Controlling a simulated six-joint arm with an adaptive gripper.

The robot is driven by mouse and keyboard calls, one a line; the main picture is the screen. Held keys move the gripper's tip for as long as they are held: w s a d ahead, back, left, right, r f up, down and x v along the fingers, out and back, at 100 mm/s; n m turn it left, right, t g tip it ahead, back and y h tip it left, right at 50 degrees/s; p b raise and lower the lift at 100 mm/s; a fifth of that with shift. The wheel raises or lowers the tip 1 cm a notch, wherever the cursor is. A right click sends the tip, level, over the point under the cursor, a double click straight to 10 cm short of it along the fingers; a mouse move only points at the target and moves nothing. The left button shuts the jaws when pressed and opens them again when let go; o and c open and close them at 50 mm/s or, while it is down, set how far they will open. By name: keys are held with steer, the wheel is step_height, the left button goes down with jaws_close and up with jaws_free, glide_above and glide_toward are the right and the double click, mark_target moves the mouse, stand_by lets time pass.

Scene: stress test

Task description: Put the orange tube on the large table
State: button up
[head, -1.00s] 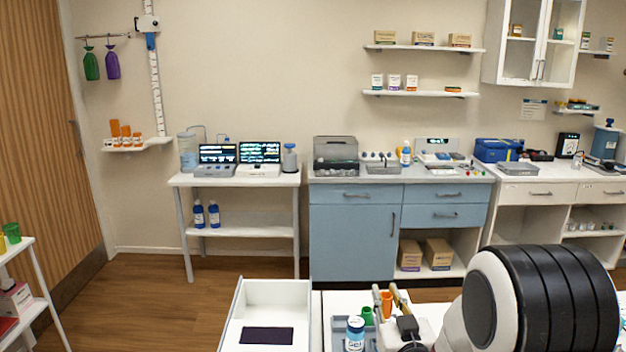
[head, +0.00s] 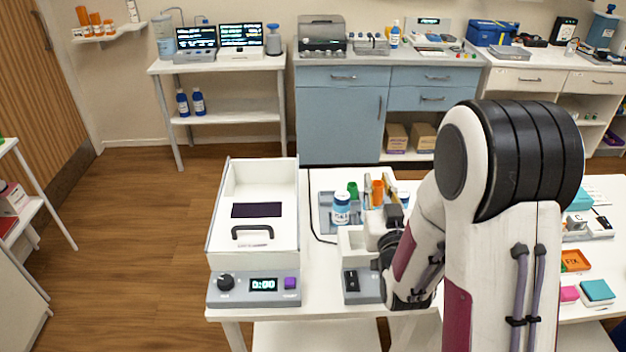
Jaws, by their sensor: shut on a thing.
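The orange tube (head: 377,192) is upright between the two tan fingers of my gripper (head: 378,186), which is shut on it. The gripper's white body and my arm hide part of the area in front of it. The tube is above or at the grey tray (head: 325,212) on the near white table (head: 320,318); I cannot tell whether it touches anything below. A green tube or cup (head: 352,189) and a white bottle with a blue label (head: 341,209) stand just left of it. I cannot tell which table is the large one.
A white open-topped box with a timer panel (head: 252,285) fills the table's left side. A device with a black switch (head: 362,285) stands before my gripper. Orange, pink and teal items (head: 575,261) lie at the right. A blue cabinet (head: 340,115) stands behind, across open floor.

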steer(key=shift+a, duration=0.2)
steer(key=s+a+f+m+g+h, duration=0.1)
steer(key=s+a+f+m+h, duration=0.1)
steer(key=s+a+m+h, duration=0.2)
steer(key=s+a+h, duration=0.3)
steer(key=s+a, duration=0.5)
steer(key=s, duration=0.1)
steer(key=shift+s+a+f+m, duration=0.2)
steer(key=shift+a+m, duration=0.1)
steer(key=shift+m, duration=0.1)
stand_by(0.3)
stand_by(0.4)
steer(key=shift+f, duration=2.85)
steer(key=shift+f, duration=0.2)
steer(key=shift+f, duration=1.9)
